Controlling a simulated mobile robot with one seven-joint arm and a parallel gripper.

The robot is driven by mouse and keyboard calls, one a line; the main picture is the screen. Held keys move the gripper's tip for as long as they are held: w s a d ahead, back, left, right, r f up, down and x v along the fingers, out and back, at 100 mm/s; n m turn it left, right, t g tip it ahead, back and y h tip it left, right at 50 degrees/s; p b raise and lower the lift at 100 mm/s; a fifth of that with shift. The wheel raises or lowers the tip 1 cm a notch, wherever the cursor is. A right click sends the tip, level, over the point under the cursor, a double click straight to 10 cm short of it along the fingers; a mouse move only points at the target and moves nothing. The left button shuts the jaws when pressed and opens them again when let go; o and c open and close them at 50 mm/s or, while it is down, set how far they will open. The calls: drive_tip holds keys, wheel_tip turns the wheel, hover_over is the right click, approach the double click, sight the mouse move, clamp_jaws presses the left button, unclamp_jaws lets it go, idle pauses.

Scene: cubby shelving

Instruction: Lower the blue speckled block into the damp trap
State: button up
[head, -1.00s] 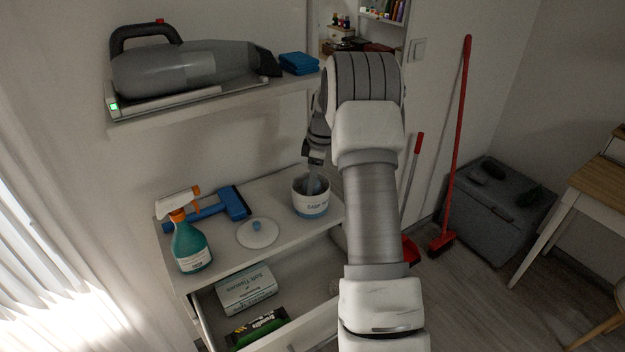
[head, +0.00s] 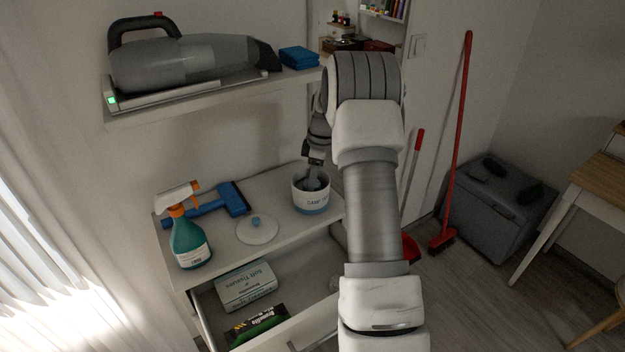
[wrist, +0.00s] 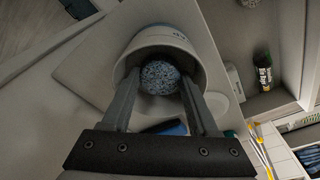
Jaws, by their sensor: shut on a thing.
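The damp trap (head: 311,201) is a white tub with a blue band, upright on the cabinet top; its wall also shows in the wrist view (wrist: 206,76). The blue speckled block (wrist: 160,78) is a rounded, mottled blue-grey piece between my fingertips, within the tub's rim. My gripper (wrist: 157,92) is shut on it, with the fingers reaching down over the near rim. In the head view my gripper (head: 313,182) points down into the tub, and the block is hidden there. I cannot tell whether the block touches the tub's bottom.
A spray bottle (head: 188,238) and a blue squeegee (head: 218,202) are farther left. A shelf with a handheld vacuum (head: 185,65) overhangs behind. An open drawer below holds a tissue box (head: 246,286).

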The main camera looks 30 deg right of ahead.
drive_tip(key=o, duration=1.5)
wheel_tip(320, 180, up, 16)
drive_tip(key=s+d+p, duration=0.1)
drive_tip(key=d+p, duration=0.1)
drive_tip(key=s+a+r+m+h, duration=0.1)
drive_tip(key=s+a+r+m, duration=0.1)
drive_tip(key=s+a+r, duration=0.5)
drive_tip(key=s+a+r+m+t, duration=0.25)
drive_tip(key=s+a+r, duration=0.3)
drive_tip(key=a, duration=0.35)
drive_tip(key=s+a+f+m, duration=0.1)
drive_tip(key=s+a+m, duration=0.1)
drive_tip(key=s, duration=0.4)
drive_tip(key=s+a+f+m+t, duration=0.1)
drive_tip(key=s+a+f+m, duration=0.1)
drive_tip(key=s+a, duration=0.2)
drive_tip(key=s+a+f+m+t, duration=0.1)
drive_tip(key=s+a+m, duration=0.1)
drive_tip(key=s, duration=0.6)
drive_tip(key=shift+a+f+p, duration=0.35)
drive_tip(key=shift+a, duration=0.2)
